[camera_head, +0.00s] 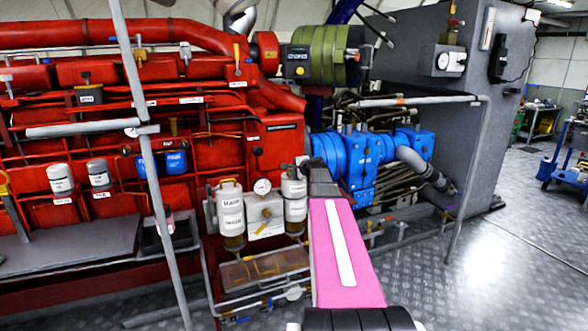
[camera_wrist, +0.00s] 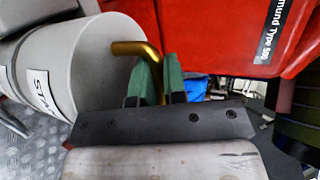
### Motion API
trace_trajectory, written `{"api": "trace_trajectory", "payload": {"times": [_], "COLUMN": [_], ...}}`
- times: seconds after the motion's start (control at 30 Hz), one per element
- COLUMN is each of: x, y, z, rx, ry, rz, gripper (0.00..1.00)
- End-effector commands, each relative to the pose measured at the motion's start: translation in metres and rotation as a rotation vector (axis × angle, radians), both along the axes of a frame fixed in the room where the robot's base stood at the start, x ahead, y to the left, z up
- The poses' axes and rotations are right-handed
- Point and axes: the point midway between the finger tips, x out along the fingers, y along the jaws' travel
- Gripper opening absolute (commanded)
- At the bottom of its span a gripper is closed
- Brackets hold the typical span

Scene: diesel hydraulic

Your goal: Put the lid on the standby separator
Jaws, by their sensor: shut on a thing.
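The standby separator (camera_head: 295,206) appears to be the right one of two white-topped canisters in the head view, partly beside my arm. In the wrist view a pale grey cylinder (camera_wrist: 45,50) carries a label beginning "STA". A bent brass handle (camera_wrist: 128,47) stands out from its flat end, which I take as the lid (camera_wrist: 103,80). My gripper (camera_wrist: 163,75) has its green fingers shut on the handle's end. I cannot tell whether the lid is seated or apart from the canister.
A red engine (camera_head: 215,150) rises behind, with blue pump housings (camera_head: 350,155) to the right. A grey pipe rail (camera_head: 160,200) stands in front. Open floor (camera_head: 515,250) lies at right.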

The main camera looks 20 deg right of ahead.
Motion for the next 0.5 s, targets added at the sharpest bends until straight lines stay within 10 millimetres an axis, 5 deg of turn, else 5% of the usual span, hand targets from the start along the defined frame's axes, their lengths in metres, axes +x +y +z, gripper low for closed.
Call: {"api": "trace_trajectory", "payload": {"times": [0.5], "x": [0.0001], "y": [-0.0001], "z": [-0.0062], "rx": [0.000], "ry": [-0.001], "rz": [0.000], "gripper": [0.00]}}
